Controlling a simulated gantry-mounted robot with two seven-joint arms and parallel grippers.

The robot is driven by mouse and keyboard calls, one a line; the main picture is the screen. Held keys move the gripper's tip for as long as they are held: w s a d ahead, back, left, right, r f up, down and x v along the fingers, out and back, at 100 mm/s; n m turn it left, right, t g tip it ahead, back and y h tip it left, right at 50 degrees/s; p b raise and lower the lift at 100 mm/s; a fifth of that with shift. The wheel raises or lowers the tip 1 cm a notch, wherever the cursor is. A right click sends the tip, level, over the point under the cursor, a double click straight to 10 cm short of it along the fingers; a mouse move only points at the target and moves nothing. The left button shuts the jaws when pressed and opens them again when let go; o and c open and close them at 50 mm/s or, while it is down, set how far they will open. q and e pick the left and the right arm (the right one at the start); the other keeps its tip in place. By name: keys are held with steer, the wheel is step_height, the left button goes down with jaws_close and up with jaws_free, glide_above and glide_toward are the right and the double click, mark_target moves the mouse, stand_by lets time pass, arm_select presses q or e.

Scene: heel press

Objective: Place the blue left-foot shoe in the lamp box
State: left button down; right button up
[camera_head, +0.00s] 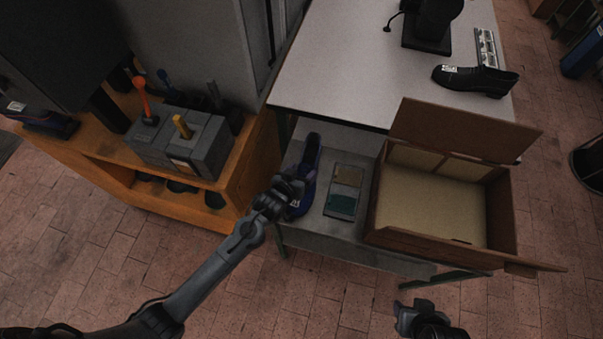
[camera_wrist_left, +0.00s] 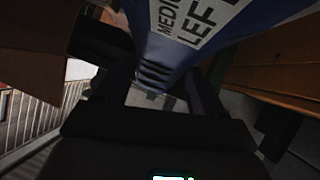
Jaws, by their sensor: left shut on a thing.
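The blue left-foot shoe (camera_head: 311,165) is at the left end of the table's lower shelf. I cannot tell whether it touches the shelf. My left gripper (camera_head: 284,194) is shut on the near end of the shoe. In the left wrist view, the blue shoe (camera_wrist_left: 200,50) sits between the dark fingers and shows a white label reading "LEFT". An open brown box (camera_head: 441,201), which looks like the lamp box, stands to the right with its lid raised. Its pale inside looks empty. My right gripper (camera_head: 425,318) is low in front of the box; its jaw opening is unclear.
A small tray with brown and teal pads (camera_head: 344,192) lies between the shoe and the box. The table top (camera_head: 345,60) overhangs the back of the shelf. A black shoe (camera_head: 475,79) lies on it. An orange-brown bench (camera_head: 258,150) with a grey tool block (camera_head: 180,148) stands left.

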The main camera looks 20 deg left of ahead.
arm_select(q)
steer(key=shift+f, duration=0.5)
steer(key=shift+c, duration=0.6)
jaws_free()
steer(key=shift+f, duration=0.15)
steer(key=shift+s+r, duration=0.15)
steer(key=shift+r, duration=0.05)
steer(key=p+v, duration=0.1)
steer(key=v, duration=1)
steer(key=shift+s+r, duration=0.1)
steer(key=shift+s, duration=0.1)
steer(key=shift+o, duration=0.6)
steer(key=s+a+r+m+g+y, duration=0.1)
steer(key=s+g, duration=0.3)
steer(key=s, duration=0.5)
steer(key=s+a+r+m+g+y, duration=0.1)
steer(key=s+a+g, duration=0.3)
steer(key=s, duration=0.5)
steer(key=shift+a+r+m+g, duration=0.3)
steer(key=shift+r+m, duration=0.1)
steer(key=shift+m, duration=0.1)
